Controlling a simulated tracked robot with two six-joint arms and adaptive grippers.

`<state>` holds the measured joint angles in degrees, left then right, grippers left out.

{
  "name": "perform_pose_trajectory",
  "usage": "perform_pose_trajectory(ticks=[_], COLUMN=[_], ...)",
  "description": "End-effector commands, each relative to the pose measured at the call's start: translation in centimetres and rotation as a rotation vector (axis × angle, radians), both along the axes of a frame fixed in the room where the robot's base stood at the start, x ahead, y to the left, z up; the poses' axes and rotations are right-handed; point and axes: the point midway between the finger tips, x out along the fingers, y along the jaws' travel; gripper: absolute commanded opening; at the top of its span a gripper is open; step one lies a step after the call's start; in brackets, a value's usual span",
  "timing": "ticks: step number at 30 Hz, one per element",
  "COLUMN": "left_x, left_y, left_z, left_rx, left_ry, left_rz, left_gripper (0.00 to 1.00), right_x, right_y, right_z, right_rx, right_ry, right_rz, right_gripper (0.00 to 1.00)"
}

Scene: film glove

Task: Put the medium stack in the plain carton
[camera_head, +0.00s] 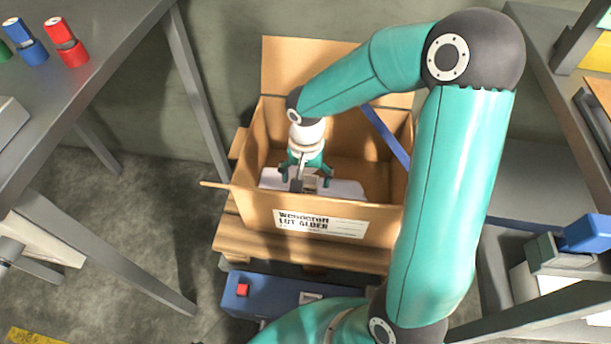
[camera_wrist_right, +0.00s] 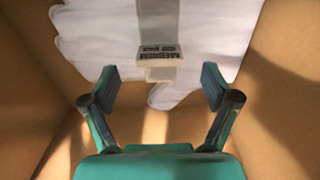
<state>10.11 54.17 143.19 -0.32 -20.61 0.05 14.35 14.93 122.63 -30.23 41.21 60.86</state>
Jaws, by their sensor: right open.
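The carton (camera_head: 375,219) is an open brown box with a printed white label on its front wall. The medium stack (camera_head: 346,188) is white and glove-shaped, with a grey band and a small label reading MEDIUM in the right wrist view (camera_wrist_right: 100,40). It lies inside the carton, near the front wall. My right gripper (camera_head: 304,181) is inside the carton over the stack. Its two fingers stand wide apart in the right wrist view (camera_wrist_right: 160,84), with nothing gripped between them. The front wall hides part of the stack. My left gripper is not in view.
The carton stands on a wooden pallet (camera_head: 227,237), its back flap (camera_head: 290,65) upright. A grey table (camera_head: 110,50) at the left holds red, blue and green items. Grey shelving with blue and grey items stands at the right. Carton walls flank my right gripper closely.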

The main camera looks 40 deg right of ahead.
Motion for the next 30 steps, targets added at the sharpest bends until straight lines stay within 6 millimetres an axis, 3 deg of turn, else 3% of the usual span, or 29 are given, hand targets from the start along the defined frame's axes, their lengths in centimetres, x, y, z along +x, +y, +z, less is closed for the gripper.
perform_pose_trajectory(ticks=[8,30], left_x=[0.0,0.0], left_y=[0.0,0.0], left_z=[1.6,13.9], left_rx=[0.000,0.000], left_ry=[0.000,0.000], left_rz=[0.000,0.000], left_gripper=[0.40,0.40], right_x=[0.0,0.0], right_y=[0.0,0.1], right_z=[1.6,14.4], right_rx=[0.001,0.001], right_ry=[0.001,0.001], right_rz=[0.000,0.000], right_gripper=[0.87,0.87])
